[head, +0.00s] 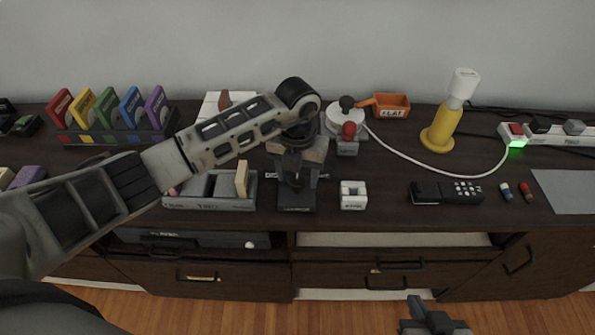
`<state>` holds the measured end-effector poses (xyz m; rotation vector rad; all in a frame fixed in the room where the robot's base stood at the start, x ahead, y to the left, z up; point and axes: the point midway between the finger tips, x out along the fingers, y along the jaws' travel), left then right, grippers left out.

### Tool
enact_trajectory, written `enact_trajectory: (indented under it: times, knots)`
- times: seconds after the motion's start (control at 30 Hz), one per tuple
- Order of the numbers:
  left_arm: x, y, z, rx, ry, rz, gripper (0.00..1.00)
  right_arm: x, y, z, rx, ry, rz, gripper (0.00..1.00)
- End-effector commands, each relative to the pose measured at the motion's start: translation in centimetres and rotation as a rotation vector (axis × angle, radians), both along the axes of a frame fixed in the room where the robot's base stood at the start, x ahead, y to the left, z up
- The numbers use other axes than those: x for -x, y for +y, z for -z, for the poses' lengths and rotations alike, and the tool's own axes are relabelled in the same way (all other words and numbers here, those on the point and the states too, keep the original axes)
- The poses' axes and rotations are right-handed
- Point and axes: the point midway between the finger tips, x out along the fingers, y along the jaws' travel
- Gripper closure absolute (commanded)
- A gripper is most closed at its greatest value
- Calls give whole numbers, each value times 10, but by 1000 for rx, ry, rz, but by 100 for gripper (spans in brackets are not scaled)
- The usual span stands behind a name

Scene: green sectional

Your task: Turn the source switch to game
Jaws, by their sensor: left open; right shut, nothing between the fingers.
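My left gripper (297,175) hangs over the middle of the dark cabinet top, pointing down, with its jaws open. A dark block (297,200) shows just below and in front of it. Its upper part is hidden by the gripper, and I cannot tell whether they touch. No source switch or game marking can be read, and the switch may be behind the gripper or arm. My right gripper (428,315) is shut and empty at the bottom, in front of the cabinet.
A small white block (353,195) and black handset (447,192) lie right of my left gripper. A grey tray (210,203) is to its left. Coloured cases (108,112) stand at back left. A yellow bottle (441,130), orange bin (391,105) and white cable occupy the back right.

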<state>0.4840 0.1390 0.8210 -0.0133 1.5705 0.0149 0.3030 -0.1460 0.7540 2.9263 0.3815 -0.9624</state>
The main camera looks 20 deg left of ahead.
Motion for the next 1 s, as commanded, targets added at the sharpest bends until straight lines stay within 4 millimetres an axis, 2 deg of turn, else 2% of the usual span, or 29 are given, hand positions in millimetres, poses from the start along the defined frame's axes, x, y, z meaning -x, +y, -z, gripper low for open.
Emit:
enact_trajectory:
  times: [0.2, 0.23, 0.37, 0.4, 0.77, 1.0]
  knots:
    - [0, 0, 0, 1, 0, 0, 45, 0, -1, 1, 2, 2, 0, 100]
    - [0, 0, 0, 1, 0, 0, 50, 1, -1, 1, 2, 2, 0, 100]
    - [0, 0, 0, 1, 0, 0, 86, 2, -2, 2, 5, 6, -3, 100]
    - [0, 0, 0, 1, 0, 0, 90, 3, -2, 2, 6, 8, -3, 100]
    - [0, 0, 1, 1, 0, 49, 89, 5, -3, 8, 9, 14, -6, 100]
    - [-1, 0, 1, 0, -2, 200, 89, 5, -1, 16, 5, 15, -7, 100]
